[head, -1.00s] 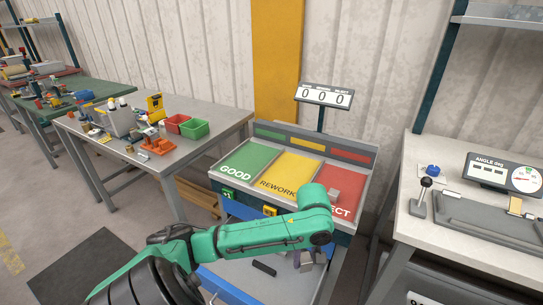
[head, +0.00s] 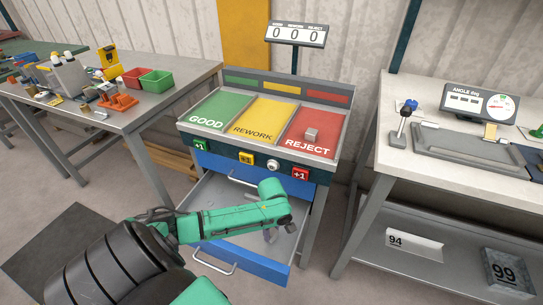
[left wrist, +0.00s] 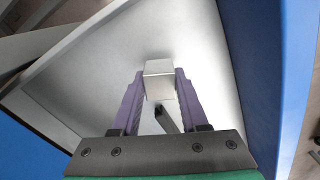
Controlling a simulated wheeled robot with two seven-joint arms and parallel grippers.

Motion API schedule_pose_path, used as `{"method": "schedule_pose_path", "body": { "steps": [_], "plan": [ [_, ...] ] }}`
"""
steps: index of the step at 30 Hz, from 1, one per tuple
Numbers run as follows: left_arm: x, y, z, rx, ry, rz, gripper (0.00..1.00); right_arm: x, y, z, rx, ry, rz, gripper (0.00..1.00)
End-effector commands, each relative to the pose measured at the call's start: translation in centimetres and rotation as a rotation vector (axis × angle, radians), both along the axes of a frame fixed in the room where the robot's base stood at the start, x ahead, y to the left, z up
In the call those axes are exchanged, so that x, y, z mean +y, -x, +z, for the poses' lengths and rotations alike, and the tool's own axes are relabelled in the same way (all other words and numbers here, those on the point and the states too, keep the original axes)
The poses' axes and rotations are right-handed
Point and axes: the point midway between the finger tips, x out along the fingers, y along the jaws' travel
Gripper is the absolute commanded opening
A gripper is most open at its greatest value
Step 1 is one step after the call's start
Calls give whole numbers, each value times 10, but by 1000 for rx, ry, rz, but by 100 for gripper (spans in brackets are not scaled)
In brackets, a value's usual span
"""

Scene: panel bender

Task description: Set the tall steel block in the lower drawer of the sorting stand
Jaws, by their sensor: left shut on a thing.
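The steel block (left wrist: 158,80) is pale grey and is clasped between the purple fingers of my left gripper (left wrist: 158,90) in the left wrist view. The lower drawer (head: 222,192) of the sorting stand is pulled out, with a blue front and a grey inside. In the head view my left gripper (head: 271,236) points down inside the drawer's outline, mostly hidden by my arm; the block is not clear there. I cannot tell whether the block touches the drawer floor. My right gripper is not in view.
A small grey block (head: 311,134) sits on the red REJECT tray. A dark bar (left wrist: 168,120) lies beneath the gripper in the drawer. The upper drawer (head: 225,170) is shut above. A bench with bins (head: 156,82) stands left, a white bench (head: 355,165) right.

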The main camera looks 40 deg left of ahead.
Motion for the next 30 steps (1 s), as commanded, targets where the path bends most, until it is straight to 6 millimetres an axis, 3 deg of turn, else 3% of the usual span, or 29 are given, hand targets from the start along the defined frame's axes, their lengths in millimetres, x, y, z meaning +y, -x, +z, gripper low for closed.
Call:
{"method": "schedule_pose_path", "body": {
  "steps": [3, 13, 14, 15, 16, 26, 30],
  "plan": [
    [0, -1, -17, -3, 0, 0, 0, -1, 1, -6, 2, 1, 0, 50],
    [0, -1, -19, -3, 1, 1, 0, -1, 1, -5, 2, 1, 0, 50],
    [0, 0, -20, -2, 1, 0, 51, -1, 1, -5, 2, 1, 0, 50],
    [0, 0, -20, -2, 0, 0, 66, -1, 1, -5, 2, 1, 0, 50],
    [0, 0, -20, -1, 0, 0, 73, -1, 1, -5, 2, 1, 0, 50],
    [0, 0, -17, -1, 0, -1, 73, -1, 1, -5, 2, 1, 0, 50],
    [0, -1, 6, -3, 1, -1, 73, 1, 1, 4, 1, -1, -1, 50]
  ]
}}
